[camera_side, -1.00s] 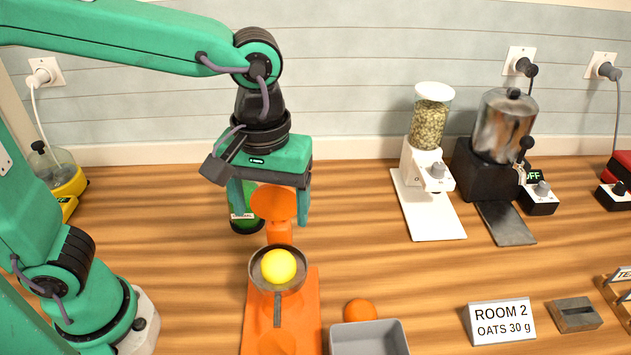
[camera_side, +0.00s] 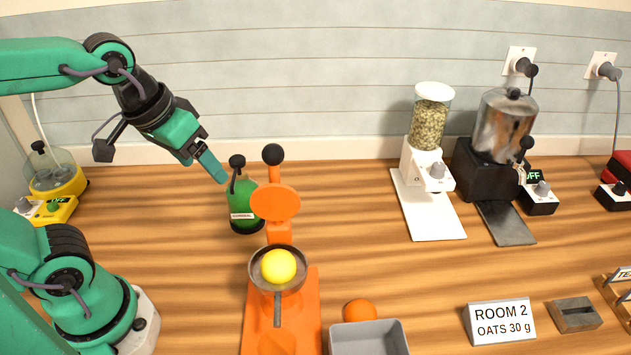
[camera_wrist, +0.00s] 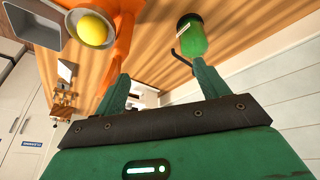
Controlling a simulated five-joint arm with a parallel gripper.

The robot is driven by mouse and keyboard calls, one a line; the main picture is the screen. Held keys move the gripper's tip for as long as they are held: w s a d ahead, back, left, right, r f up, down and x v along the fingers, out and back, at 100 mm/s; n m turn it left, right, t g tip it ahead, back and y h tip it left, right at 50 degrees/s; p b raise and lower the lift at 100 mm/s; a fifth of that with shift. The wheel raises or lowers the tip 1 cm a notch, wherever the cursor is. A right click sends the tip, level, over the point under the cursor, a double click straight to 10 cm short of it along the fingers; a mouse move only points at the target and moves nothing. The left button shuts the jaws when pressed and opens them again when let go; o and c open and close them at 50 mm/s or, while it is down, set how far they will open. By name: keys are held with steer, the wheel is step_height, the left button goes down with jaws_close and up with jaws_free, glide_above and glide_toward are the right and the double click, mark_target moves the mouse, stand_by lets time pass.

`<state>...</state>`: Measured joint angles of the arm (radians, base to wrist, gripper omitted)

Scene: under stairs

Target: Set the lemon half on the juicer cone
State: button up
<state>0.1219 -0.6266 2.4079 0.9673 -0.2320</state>
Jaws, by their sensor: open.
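The yellow lemon half (camera_side: 278,266) sits in the round metal cup (camera_side: 257,281) of the orange juicer (camera_side: 262,312). It covers the middle of the cup, so I cannot see a cone under it. In the wrist view the lemon half (camera_wrist: 92,29) also sits in the cup, at the upper left. My gripper (camera_side: 217,176) is open and empty, up and to the left of the juicer, apart from the lemon half. Its two fingers also show in the wrist view (camera_wrist: 161,82).
A green bottle (camera_side: 243,205) stands behind the juicer, close to my gripper. An orange fruit (camera_side: 360,311) and a grey bin (camera_side: 368,338) are at the juicer's right. A white dispenser (camera_side: 425,160) and a dark machine (camera_side: 488,165) stand at the back right. The middle counter is clear.

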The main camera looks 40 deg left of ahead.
steer(key=shift+s+a+f+m+t+y, duration=0.15)
steer(key=shift+s+a+m+t, duration=0.2)
steer(key=shift+a, duration=0.4)
steer(key=shift+s+a+f+m+t+y, duration=0.15)
steer(key=shift+s+a+m+t, duration=0.15)
steer(key=shift+a, duration=0.45)
